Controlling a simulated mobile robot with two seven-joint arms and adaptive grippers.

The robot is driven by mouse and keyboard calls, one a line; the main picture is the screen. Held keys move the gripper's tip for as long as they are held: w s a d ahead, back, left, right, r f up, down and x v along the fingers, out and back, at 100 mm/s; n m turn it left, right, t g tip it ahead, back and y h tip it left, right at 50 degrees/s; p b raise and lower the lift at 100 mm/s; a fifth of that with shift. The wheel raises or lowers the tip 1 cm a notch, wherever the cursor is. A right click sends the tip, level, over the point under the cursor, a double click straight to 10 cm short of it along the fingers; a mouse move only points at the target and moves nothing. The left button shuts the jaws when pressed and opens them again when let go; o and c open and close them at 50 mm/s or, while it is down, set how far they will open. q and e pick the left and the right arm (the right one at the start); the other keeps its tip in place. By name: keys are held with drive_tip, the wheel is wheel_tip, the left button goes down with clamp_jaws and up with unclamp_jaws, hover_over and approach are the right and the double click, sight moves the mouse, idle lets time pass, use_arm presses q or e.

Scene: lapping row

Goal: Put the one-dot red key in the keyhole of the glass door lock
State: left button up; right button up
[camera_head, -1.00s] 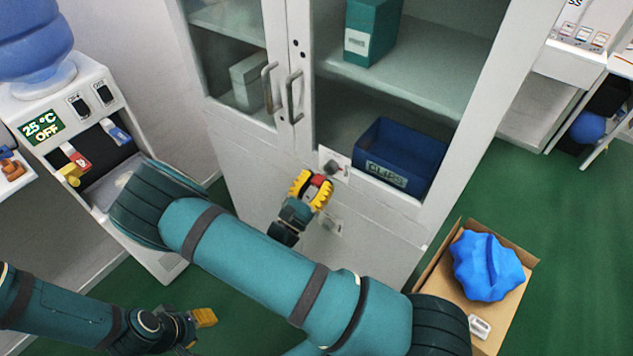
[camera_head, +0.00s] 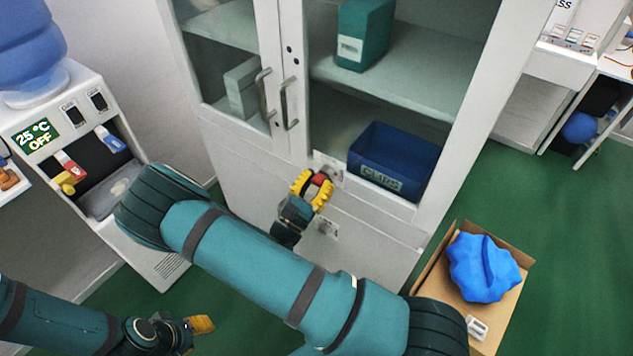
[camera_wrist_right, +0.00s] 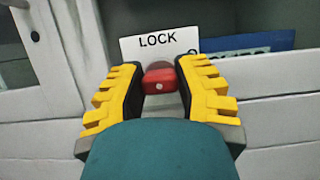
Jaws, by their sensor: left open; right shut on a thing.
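The red key (camera_wrist_right: 163,82) shows one pale dot on its head in the right wrist view. My right gripper (camera_wrist_right: 162,85) is shut on it, with a yellow-toothed finger on each side. In the head view my right gripper (camera_head: 313,187) is just in front of the white lock plate (camera_head: 327,166) on the cabinet front, below the glass door. The plate, marked LOCK, also shows in the right wrist view (camera_wrist_right: 150,45). The keyhole is hidden behind the key, so I cannot tell whether the key is in it. My left gripper (camera_head: 200,325) is open and empty at the lower left.
A blue CLIPS bin (camera_head: 395,160) sits behind the glass. Door handles (camera_head: 288,103) stick out to the upper left of the lock. A second plate (camera_head: 327,228) is lower on the cabinet. A cardboard box with a blue bag (camera_head: 483,267) stands on the floor at right.

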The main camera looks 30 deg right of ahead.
drive_tip(key=o, duration=1)
drive_tip(key=shift+d, duration=0.1)
drive_tip(key=v, duration=1.2)
